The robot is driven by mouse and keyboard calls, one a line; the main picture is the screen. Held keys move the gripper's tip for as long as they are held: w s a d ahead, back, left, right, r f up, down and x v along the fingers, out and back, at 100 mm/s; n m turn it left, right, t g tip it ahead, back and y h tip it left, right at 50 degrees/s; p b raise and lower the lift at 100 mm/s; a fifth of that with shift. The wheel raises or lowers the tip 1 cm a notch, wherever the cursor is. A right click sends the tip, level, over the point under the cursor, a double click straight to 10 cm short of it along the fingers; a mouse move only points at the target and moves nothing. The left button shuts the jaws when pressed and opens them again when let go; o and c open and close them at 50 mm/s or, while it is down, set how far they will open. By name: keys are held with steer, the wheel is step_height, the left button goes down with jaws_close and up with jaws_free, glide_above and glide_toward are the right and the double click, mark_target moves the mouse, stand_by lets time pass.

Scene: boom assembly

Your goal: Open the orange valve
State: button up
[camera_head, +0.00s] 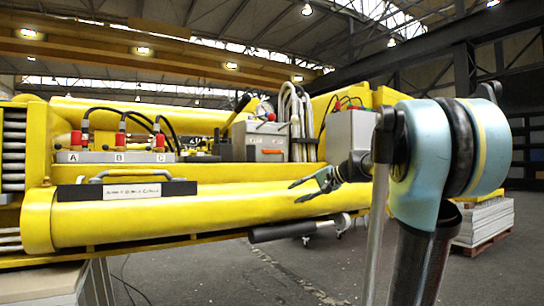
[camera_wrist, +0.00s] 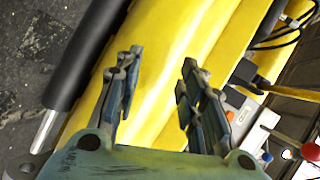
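A small orange bar-shaped part (camera_head: 271,151), which looks like the orange valve, is on the front of a grey box (camera_head: 256,140) behind the yellow boom. My gripper (camera_head: 295,194) is in front of the boom, to the right of and below this part. Its fingers point left and are apart, with nothing between them. In the wrist view my gripper (camera_wrist: 162,58) is open over the yellow boom surface. An orange part (camera_wrist: 230,116) shows partly behind the right finger; I cannot tell for sure that it is the valve.
The long yellow boom (camera_head: 210,214) runs across the front. A black cylinder with a rod (camera_head: 290,231) sits below my gripper. Red-topped connectors (camera_head: 120,140) with black hoses stand at left. Pale looped hoses (camera_head: 296,115) hang right of the grey box. Red and blue knobs (camera_wrist: 310,151) show at the wrist view's lower right.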

mark_target(274, 152)
steer(key=w+d+r+m+t+y, duration=0.2)
steer(key=w+r+m+t+y, duration=0.1)
steer(key=w+r, duration=1.15)
steer(key=shift+t, duration=0.3)
steer(key=x, duration=0.5)
steer(key=r+x, duration=0.1)
steer(key=x, duration=0.4)
steer(key=s+a+x, duration=0.1)
steer(key=x, duration=0.5)
steer(key=shift+s+r, duration=0.1)
steer(key=shift+r, duration=0.1)
jaws_close()
